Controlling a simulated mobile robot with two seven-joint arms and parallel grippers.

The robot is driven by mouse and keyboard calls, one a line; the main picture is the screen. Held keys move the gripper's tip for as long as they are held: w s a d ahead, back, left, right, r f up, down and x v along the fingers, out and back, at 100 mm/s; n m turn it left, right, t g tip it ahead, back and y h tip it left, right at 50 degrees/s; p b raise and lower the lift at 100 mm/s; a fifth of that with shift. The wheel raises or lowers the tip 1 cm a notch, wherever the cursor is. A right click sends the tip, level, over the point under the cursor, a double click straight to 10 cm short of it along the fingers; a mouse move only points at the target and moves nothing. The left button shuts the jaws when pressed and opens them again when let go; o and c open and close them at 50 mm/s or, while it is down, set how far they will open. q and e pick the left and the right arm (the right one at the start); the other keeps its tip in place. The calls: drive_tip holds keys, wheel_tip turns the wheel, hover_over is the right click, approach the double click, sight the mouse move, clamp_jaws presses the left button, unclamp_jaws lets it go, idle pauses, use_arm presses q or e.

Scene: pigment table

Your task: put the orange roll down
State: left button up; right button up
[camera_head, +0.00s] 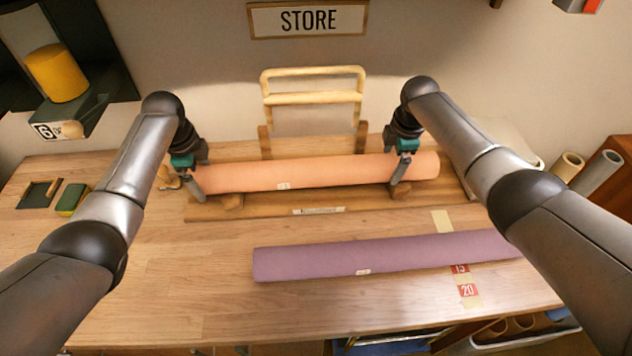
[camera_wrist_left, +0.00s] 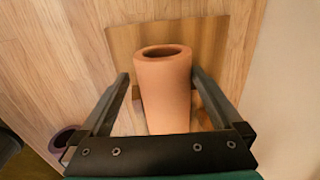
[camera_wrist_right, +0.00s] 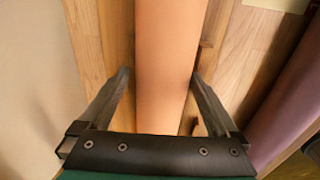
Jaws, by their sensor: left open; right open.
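The orange roll (camera_head: 315,173) lies across the wooden rest board (camera_head: 375,201) at the back of the table. My left gripper (camera_head: 194,184) is open around the roll's left end; in the left wrist view the open fingers stand on either side of the roll (camera_wrist_left: 163,95), apart from it, with its hollow end showing. My right gripper (camera_head: 399,182) is open near the roll's right end. In the right wrist view its fingers stand either side of the roll (camera_wrist_right: 168,60), with gaps. How the roll touches its supports is partly hidden.
A purple roll (camera_head: 400,251) lies on the table in front, beside numbered red labels (camera_head: 467,290). A pale wooden frame (camera_head: 312,98) stands behind the orange roll. A green block (camera_head: 71,198) sits at the left. The front left of the table is clear.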

use_arm(q)
drive_tip(key=shift+s+r, duration=0.2)
drive_tip(key=shift+r, duration=0.7)
drive_tip(key=shift+s+r, duration=0.25)
drive_tip(key=shift+r, duration=0.65)
drive_tip(key=shift+s+r, duration=0.2)
drive_tip(key=shift+r, duration=0.7)
use_arm(e)
drive_tip(key=shift+s+a+f, duration=0.25)
drive_tip(key=shift+s+f, duration=0.35)
drive_tip(key=shift+f, duration=0.3)
use_arm(q)
drive_tip(key=shift+w+f, duration=0.1)
drive_tip(key=shift+w, duration=0.15)
use_arm(e)
drive_tip(key=shift+w+r, duration=0.2)
drive_tip(key=shift+r, duration=0.4)
drive_tip(key=r, duration=0.8)
drive_tip(key=shift+s+d+r, duration=0.25)
drive_tip(key=shift+s, duration=0.1)
